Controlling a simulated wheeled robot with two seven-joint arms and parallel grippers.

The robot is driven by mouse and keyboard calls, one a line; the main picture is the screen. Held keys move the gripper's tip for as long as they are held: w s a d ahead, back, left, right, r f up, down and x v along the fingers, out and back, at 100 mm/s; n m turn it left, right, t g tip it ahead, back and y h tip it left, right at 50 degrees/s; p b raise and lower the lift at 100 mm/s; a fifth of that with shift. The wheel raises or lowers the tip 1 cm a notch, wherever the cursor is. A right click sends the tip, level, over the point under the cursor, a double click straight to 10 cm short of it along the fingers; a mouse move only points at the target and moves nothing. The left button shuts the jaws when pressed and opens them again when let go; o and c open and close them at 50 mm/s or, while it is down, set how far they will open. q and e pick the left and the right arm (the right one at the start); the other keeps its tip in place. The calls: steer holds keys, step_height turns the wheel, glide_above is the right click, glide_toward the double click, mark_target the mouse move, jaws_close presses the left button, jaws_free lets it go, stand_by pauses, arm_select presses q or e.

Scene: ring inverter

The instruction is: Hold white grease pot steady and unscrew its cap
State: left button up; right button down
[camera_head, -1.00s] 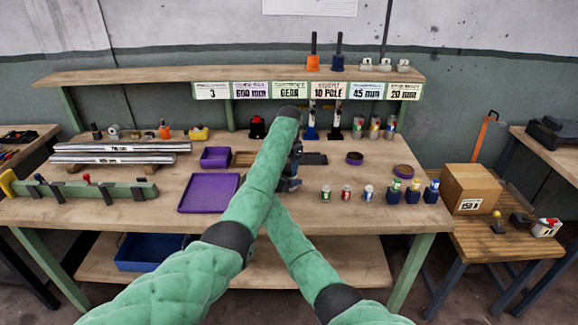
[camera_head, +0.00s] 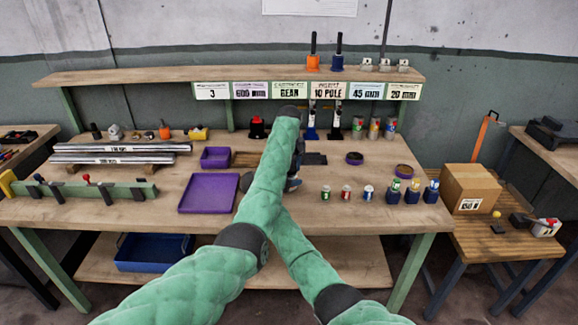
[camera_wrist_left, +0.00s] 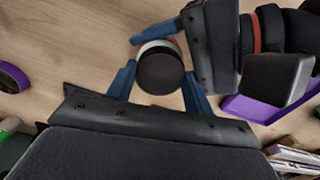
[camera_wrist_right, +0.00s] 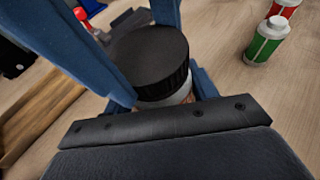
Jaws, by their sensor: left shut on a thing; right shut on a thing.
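The white grease pot (camera_wrist_right: 180,98) shows below its black ribbed cap (camera_wrist_right: 150,62) in the right wrist view. In the left wrist view the round cap (camera_wrist_left: 160,73) is seen from above, with a pale strip of the pot (camera_wrist_left: 157,45) beyond it. My left gripper (camera_wrist_left: 158,80) is shut on the cap, its blue fingers on either side. My right gripper (camera_wrist_right: 168,92) is shut lower down on the pot body. The cap looks seated on the pot; how far it is turned cannot be told. In the head view my left arm hides the pot.
A purple tray (camera_head: 186,208) lies left of my arms on the bench (camera_head: 330,222). Small cans (camera_head: 347,192) and dark blue holders (camera_head: 412,196) stand at right. A green-and-white can (camera_wrist_right: 265,42) stands close to the right gripper.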

arm_select(q)
steer(key=shift+w+r, duration=0.1)
steer(key=o, duration=1.1)
